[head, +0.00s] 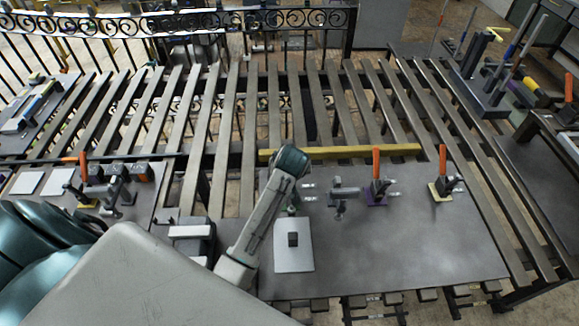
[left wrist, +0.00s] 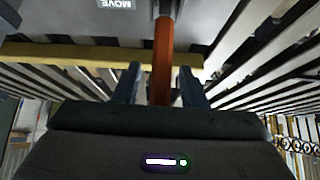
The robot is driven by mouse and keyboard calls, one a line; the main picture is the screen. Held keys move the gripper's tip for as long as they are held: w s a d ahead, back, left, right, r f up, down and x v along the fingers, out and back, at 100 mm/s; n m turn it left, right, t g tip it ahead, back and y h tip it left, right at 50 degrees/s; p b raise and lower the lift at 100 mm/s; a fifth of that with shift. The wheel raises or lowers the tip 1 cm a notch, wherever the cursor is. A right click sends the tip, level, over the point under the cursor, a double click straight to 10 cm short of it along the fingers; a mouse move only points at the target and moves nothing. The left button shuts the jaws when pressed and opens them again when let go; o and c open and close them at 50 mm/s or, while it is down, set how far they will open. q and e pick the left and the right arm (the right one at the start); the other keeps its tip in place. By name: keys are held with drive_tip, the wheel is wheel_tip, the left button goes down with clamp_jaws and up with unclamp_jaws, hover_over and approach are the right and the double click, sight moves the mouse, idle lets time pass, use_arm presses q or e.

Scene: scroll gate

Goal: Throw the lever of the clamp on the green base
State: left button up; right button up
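An orange lever handle (left wrist: 163,62) stands between the two fingers of my left gripper (left wrist: 161,84) in the left wrist view. Narrow gaps show on both sides of the handle, so the fingers are open around it. In the head view my left wrist covers most of this clamp, and its lever is hidden. A small bit of green (head: 292,208), likely the green base, shows just below the wrist. Two other clamps with upright orange levers stand to the right, one on a purple base (head: 370,199) and one on a yellow base (head: 434,194). My right gripper is not in view.
The clamps stand on a dark grey table (head: 400,250). A light plate with a dark block (head: 293,262) lies in front of my wrist. A grey fixture (head: 341,191) stands left of the purple base. A yellow beam (head: 350,151) runs behind. The table's front right is clear.

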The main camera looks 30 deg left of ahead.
use_arm(q)
drive_tip(key=b+v, duration=0.2)
drive_tip(key=v, duration=0.8)
drive_tip(key=shift+b, duration=0.4)
